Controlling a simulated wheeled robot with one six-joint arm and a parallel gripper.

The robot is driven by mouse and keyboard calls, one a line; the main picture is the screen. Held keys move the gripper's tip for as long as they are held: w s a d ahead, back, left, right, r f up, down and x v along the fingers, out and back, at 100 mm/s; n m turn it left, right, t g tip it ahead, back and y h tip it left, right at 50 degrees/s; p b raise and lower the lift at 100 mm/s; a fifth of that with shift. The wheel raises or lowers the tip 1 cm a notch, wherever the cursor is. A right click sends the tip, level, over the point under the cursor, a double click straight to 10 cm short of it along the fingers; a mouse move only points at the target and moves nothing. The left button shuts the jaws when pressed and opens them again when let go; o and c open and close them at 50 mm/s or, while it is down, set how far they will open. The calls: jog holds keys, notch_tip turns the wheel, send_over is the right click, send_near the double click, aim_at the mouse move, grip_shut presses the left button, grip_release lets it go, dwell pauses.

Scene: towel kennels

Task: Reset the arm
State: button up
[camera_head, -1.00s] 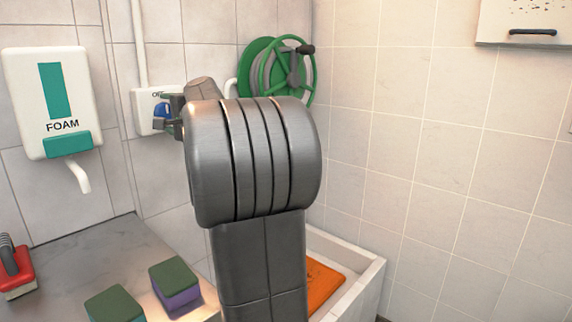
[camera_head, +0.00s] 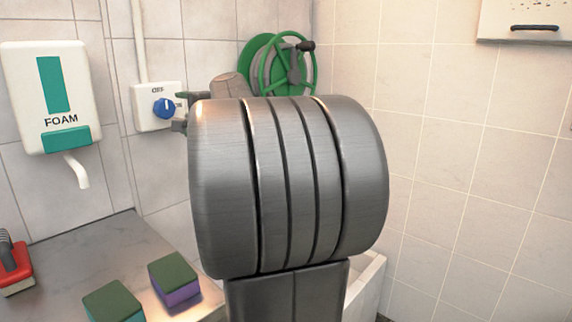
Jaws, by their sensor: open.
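My gripper (camera_head: 180,112) shows only in part, just right of a white control box (camera_head: 145,122) on the back wall. Its two dark fingertips are apart, one above the other, with nothing seen between them. The blue knob (camera_head: 164,108) on the box is in plain view left of the fingertips, with a pale mark on its upper part and a label above that seems to read OFF. My own large grey arm joint fills the middle of the picture and hides the rest of the gripper.
A foam dispenser (camera_head: 52,98) hangs at left. A green hose reel (camera_head: 280,62) is behind my arm. A white-rimmed basin (camera_head: 368,285) is partly hidden.

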aim_at(168, 110)
jog(key=p+x, duration=0.1)
jog(key=x, duration=0.7)
jog(key=shift+a+r, duration=0.1)
jog(key=shift+a, duration=0.05)
jog(key=shift+w+a+r+m+p, duration=0.2)
jog(key=shift+w+m+p, duration=0.1)
jog(key=shift+p, duration=0.2)
jog(key=shift+s+d+r+m+p, duration=0.1)
jog(key=shift+s+d+m+p, duration=0.05)
jog(key=shift+m+p, duration=1.45)
jog(key=shift+p, duration=0.15)
jog(key=m+p, duration=0.5)
jog(key=p, duration=0.1)
jog(key=m+p, duration=0.3)
jog(key=p, duration=0.1)
jog(key=shift+m, duration=0.4)
jog(key=m+p, duration=0.4)
jog(key=p, duration=0.2)
jog(key=shift+s+f+m+p, duration=0.1)
jog(key=shift+f+m+p, duration=0.2)
jog(key=shift+m+p, duration=0.5)
jog(key=shift+f, duration=0.15)
